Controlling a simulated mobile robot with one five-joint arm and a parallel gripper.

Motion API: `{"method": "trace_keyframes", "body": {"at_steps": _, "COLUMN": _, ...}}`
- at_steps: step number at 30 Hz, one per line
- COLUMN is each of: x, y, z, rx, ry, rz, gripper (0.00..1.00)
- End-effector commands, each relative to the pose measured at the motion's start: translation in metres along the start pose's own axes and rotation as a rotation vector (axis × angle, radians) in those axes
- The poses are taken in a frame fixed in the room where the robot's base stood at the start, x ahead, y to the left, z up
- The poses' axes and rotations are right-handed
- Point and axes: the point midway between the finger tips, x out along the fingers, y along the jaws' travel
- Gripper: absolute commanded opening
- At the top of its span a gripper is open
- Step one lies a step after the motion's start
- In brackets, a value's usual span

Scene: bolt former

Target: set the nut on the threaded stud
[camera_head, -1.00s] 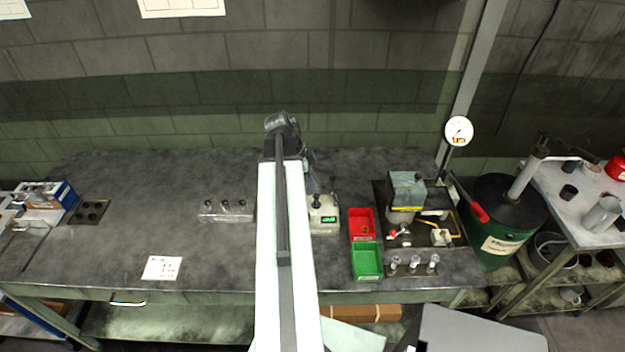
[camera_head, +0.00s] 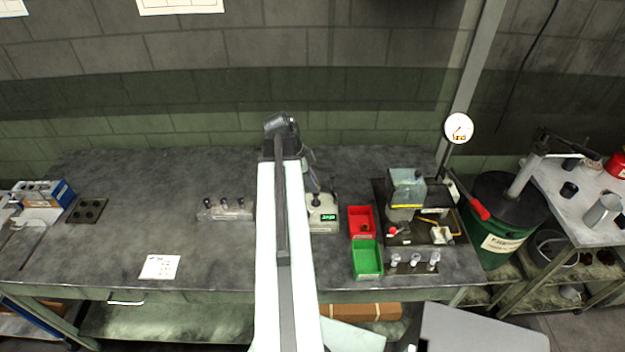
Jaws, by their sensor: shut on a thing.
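My gripper (camera_head: 316,187) is at the end of my arm, low over the bench scale beside the red bin. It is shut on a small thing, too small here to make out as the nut. Another row of pale-topped uprights (camera_head: 414,262) stands at the front right. I cannot tell which upright, if any, is the threaded stud. My white arm hides the middle of the bench.
The scale (camera_head: 323,222) has a green display. A red bin (camera_head: 361,209) and a green bin (camera_head: 367,275) sit right of it.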

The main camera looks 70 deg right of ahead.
Motion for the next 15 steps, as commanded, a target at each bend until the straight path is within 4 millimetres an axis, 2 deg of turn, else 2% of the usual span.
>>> {"method": "trace_keyframes", "body": {"at_steps": 15, "x": 0.013, "y": 0.000, "z": 0.006, "rx": -0.001, "ry": 0.000, "rz": 0.000, "gripper": 0.00}}
